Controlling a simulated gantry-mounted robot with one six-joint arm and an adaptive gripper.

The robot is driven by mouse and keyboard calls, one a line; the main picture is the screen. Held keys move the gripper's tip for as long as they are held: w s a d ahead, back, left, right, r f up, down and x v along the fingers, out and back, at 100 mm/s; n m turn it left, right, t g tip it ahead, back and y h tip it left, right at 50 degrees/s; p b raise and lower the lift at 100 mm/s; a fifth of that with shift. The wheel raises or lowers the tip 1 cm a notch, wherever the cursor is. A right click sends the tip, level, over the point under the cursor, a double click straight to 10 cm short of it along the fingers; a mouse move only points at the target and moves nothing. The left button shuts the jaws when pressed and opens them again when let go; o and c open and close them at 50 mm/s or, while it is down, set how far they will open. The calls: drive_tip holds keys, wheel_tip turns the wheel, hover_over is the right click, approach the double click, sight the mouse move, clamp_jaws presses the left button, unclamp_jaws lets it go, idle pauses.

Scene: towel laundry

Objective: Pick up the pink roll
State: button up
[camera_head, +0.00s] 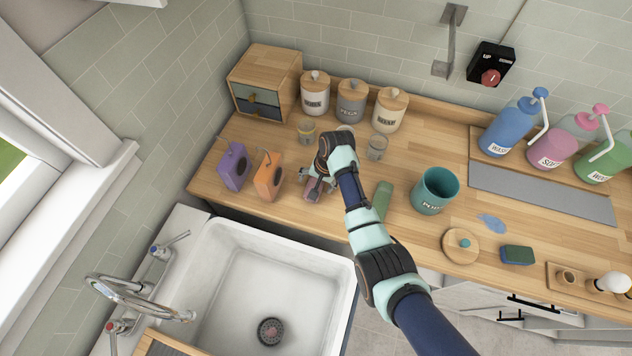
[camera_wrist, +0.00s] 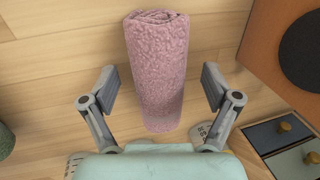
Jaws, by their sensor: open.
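The pink roll (camera_wrist: 158,75) is a rolled towel lying on the wooden counter. In the wrist view it lies lengthwise between the two open fingers of my gripper (camera_wrist: 160,88), with a gap on each side. In the head view my gripper (camera_head: 316,181) is low over the counter, and the pink roll (camera_head: 313,192) shows only in part beneath it. A green roll (camera_head: 382,200) lies to the right of my gripper, partly behind my arm.
An orange box (camera_head: 269,176) and a purple box (camera_head: 234,167) stand left of my gripper. Glass jars (camera_head: 306,131), lidded canisters (camera_head: 351,101) and a small drawer unit (camera_head: 264,82) stand behind. A teal pot (camera_head: 435,191) stands to the right. The sink (camera_head: 283,275) is in front.

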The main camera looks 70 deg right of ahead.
sight(316, 180)
drive_tip(key=shift+f, duration=0.25)
drive_tip(key=c, duration=1.2)
drive_tip(key=shift+c, duration=0.2)
drive_tip(key=shift+r, duration=0.15)
drive_tip(key=w+p+v, duration=0.1)
drive_tip(key=w+v, duration=0.1)
drive_tip(key=v, duration=0.7)
drive_tip(key=w+r+p+v, duration=0.1)
drive_tip(key=w+v, duration=0.1)
drive_tip(key=v, duration=0.8)
drive_tip(key=shift+w+a+r+p, duration=0.15)
drive_tip(key=shift+w+r+p, duration=0.05)
drive_tip(key=shift+w+p, duration=0.15)
